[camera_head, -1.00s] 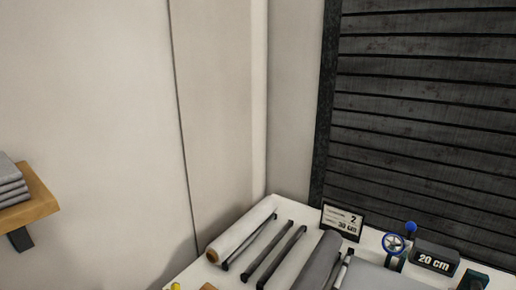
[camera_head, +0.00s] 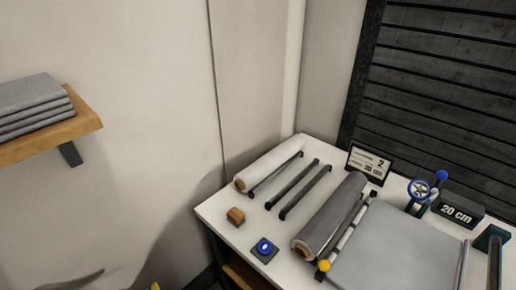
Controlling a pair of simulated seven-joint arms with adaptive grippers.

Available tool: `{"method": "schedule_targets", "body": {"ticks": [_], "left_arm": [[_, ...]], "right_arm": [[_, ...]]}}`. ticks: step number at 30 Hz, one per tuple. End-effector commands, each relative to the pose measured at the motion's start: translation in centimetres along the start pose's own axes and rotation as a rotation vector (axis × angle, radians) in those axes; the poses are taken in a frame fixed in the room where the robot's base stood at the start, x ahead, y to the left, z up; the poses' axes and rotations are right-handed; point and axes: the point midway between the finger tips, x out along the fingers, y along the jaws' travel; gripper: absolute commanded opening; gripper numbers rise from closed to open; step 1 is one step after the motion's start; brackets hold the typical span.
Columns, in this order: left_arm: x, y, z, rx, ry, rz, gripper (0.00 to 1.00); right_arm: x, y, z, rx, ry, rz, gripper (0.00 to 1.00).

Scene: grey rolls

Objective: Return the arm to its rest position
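Neither of my grippers shows in the head view, and I cannot make out either arm clearly. A dark grey shape lies along the bottom left edge, too cut off to tell whether it is a shadow or a solid part. On the white table (camera_head: 222,217) lie a pale roll (camera_head: 267,163) and a grey roll (camera_head: 331,215). Two dark bars (camera_head: 298,189) lie between them. A grey sheet (camera_head: 395,250) is spread flat to the right of the grey roll.
A wooden shelf (camera_head: 85,128) with folded grey cloths (camera_head: 35,105) juts from the left wall. On the table are a blue button (camera_head: 264,247), a wooden block (camera_head: 235,216), a sign (camera_head: 368,163), a blue handwheel (camera_head: 419,190) and a "20 cm" block (camera_head: 458,209).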

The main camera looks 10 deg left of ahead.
Motion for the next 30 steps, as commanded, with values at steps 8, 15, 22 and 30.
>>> {"method": "schedule_targets", "body": {"ticks": [8,15,22,30], "left_arm": [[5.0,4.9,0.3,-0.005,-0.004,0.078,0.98],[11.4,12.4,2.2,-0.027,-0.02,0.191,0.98],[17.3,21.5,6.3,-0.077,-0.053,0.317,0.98],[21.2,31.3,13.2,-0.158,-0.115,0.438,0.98]], "right_arm": [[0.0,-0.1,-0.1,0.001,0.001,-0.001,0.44],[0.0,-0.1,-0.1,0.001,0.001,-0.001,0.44],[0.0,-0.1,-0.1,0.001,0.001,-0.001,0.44],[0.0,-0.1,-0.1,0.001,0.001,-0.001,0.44]]}}
